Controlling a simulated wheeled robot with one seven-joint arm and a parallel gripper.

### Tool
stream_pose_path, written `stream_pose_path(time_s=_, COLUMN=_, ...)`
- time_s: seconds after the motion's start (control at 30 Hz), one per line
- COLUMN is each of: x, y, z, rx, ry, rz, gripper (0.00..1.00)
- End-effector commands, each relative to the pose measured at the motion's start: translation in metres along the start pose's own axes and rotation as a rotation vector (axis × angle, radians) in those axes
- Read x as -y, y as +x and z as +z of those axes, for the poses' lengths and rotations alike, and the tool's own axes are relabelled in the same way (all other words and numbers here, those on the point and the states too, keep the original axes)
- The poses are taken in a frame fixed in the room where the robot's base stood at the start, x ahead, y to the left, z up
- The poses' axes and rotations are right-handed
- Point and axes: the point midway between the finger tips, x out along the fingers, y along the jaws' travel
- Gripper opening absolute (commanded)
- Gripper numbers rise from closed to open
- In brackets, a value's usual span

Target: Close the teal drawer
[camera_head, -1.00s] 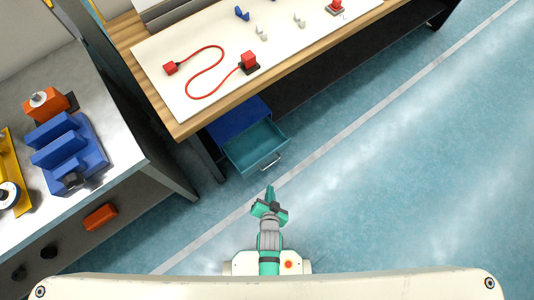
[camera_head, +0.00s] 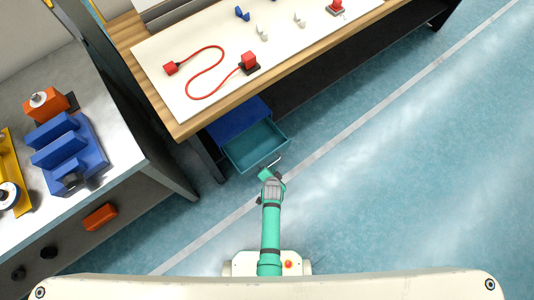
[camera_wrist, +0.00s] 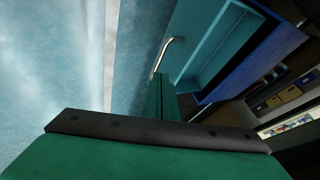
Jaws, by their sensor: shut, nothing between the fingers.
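The teal drawer (camera_head: 252,148) stands open, pulled out of the blue cabinet (camera_head: 236,118) under the workbench. It looks empty inside. Its metal bar handle (camera_head: 274,162) is on the front face. My gripper (camera_head: 266,173) is at the drawer front, close by the handle. In the wrist view the shut fingers (camera_wrist: 160,92) point toward the drawer (camera_wrist: 208,55), with the handle (camera_wrist: 172,44) just beyond their tips. I cannot tell whether the fingers touch the front or the handle.
The workbench (camera_head: 185,128) overhangs the cabinet, with a red cable (camera_head: 207,73) on its white top. A grey table (camera_head: 130,145) with blue and orange fixtures stands at the left. The blue floor (camera_head: 400,180) to the right is clear.

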Motion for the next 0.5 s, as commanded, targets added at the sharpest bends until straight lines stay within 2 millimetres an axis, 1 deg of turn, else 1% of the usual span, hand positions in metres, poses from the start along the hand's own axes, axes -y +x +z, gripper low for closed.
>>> stream_pose_path(time_s=0.03, x=0.000, y=0.009, z=0.000, rx=0.001, ry=0.000, rz=0.001, gripper=0.00)
stream_pose_path(time_s=0.3, x=0.000, y=0.045, z=0.000, rx=0.001, ry=0.000, rz=0.001, gripper=0.00)
stream_pose_path(time_s=0.4, x=0.015, y=0.052, z=0.000, rx=0.000, ry=-0.002, rz=-0.002, gripper=0.00)
stream_pose_path(time_s=0.5, x=0.024, y=0.057, z=0.000, rx=0.000, ry=-0.002, rz=0.000, gripper=0.00)
